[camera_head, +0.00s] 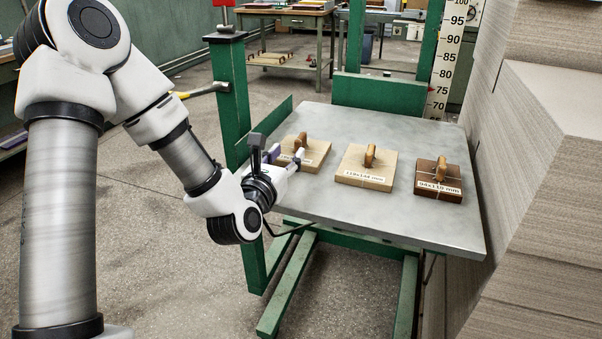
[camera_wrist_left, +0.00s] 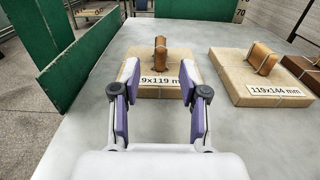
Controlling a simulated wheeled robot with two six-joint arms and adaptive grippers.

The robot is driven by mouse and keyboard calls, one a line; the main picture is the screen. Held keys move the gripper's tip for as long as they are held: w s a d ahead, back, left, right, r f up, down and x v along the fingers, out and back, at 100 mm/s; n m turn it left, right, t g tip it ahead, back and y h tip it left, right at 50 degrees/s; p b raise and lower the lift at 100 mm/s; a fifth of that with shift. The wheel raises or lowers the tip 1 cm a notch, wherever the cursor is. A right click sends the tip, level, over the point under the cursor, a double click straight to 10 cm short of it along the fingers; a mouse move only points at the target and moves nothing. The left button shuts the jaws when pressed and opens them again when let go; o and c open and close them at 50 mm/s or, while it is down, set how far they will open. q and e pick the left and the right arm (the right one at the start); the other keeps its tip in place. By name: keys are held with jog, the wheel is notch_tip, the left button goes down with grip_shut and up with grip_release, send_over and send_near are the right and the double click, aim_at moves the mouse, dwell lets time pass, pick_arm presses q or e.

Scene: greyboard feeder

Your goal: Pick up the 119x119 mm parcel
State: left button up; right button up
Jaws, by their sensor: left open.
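The 119x119 mm parcel (camera_wrist_left: 160,66) is a flat tan block with a wooden handle on top and a white label, partly covered by the fingers, that reads "9x119 mm". It lies on the grey table, straight ahead in the left wrist view, and is the leftmost parcel (camera_head: 313,153) in the head view. My left gripper (camera_wrist_left: 158,85) is open, its purple-padded fingers spread in front of the parcel's near side. In the head view my left gripper (camera_head: 294,158) is at the table's left edge, close to the parcel. I cannot tell whether it touches. My right gripper is not visible.
A tan 119x144 mm parcel (camera_head: 362,178) lies to the right, and a darker brown parcel (camera_head: 437,190) further right. The grey table (camera_head: 420,229) has free room at its front. Green posts and plates (camera_head: 229,75) border its left and back. Tall greyboard stacks (camera_head: 545,170) stand at right.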

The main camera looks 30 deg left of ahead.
aim_at(297, 144)
pick_arm(q)
jog(key=shift+w+a+r+p, duration=0.15)
jog(key=shift+w+r+p, duration=0.05)
jog(key=shift+w+p, duration=0.65)
jog(key=x, duration=0.2)
jog(key=p+x, duration=0.1)
jog(key=x, duration=0.3)
jog(key=shift+f+p, duration=0.3)
jog(key=shift+f, duration=0.05)
grip_shut()
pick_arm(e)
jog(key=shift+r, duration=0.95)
